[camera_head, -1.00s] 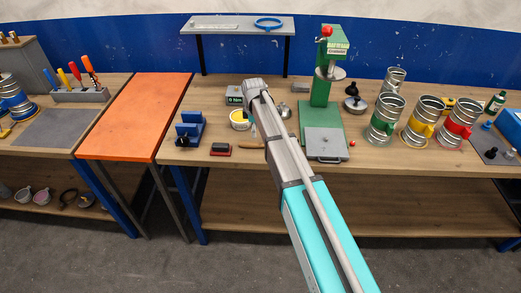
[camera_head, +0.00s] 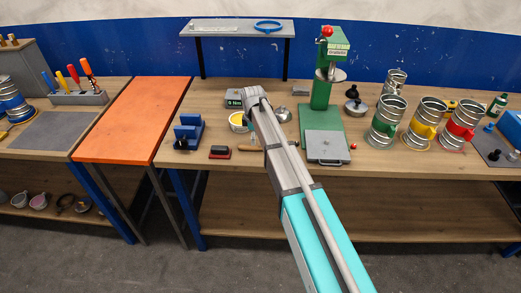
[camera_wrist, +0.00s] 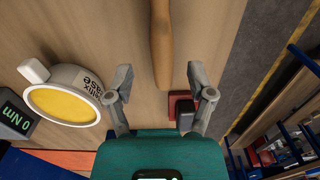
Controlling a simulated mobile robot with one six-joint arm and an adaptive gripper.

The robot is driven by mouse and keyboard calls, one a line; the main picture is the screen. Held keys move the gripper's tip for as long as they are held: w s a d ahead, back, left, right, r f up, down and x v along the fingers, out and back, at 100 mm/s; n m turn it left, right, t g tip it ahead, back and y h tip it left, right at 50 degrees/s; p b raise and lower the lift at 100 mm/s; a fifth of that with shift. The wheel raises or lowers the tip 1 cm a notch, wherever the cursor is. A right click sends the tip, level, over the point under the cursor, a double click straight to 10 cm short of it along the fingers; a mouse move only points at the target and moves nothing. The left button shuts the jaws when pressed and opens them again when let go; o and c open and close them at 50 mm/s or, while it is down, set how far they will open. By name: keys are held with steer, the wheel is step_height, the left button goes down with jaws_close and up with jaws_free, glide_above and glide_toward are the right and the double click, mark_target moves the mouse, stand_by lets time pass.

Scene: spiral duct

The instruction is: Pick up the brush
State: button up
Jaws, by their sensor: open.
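A long tan wooden handle, which looks like the brush's (camera_wrist: 161,40), lies on the wooden bench in the wrist view. It runs from the top edge down to between my fingertips; its far end is out of view. In the head view a short piece of the handle (camera_head: 248,148) shows left of my arm, and the rest is hidden behind the arm. My gripper (camera_wrist: 160,80) is open, with one finger on each side of the handle's near end. I see no clear contact, and the height gap cannot be told.
A white pot with yellow contents (camera_wrist: 65,102) stands left of my gripper, beside a torque display (camera_wrist: 14,117). A red and black block (camera_wrist: 182,110) lies close by my right finger. A green press (camera_head: 322,95) and metal ducts (camera_head: 388,122) stand to the right.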

mark_target(260, 148)
steer(key=shift+s+a+f+b, duration=0.1)
steer(key=shift+a+f+b, duration=0.05)
steer(key=shift+f+b, duration=0.55)
steer(key=shift+a+f+b, duration=0.15)
steer(key=shift+f+b, duration=0.45)
steer(key=shift+f, duration=0.15)
steer(key=shift+f+b, duration=0.9)
jaws_close()
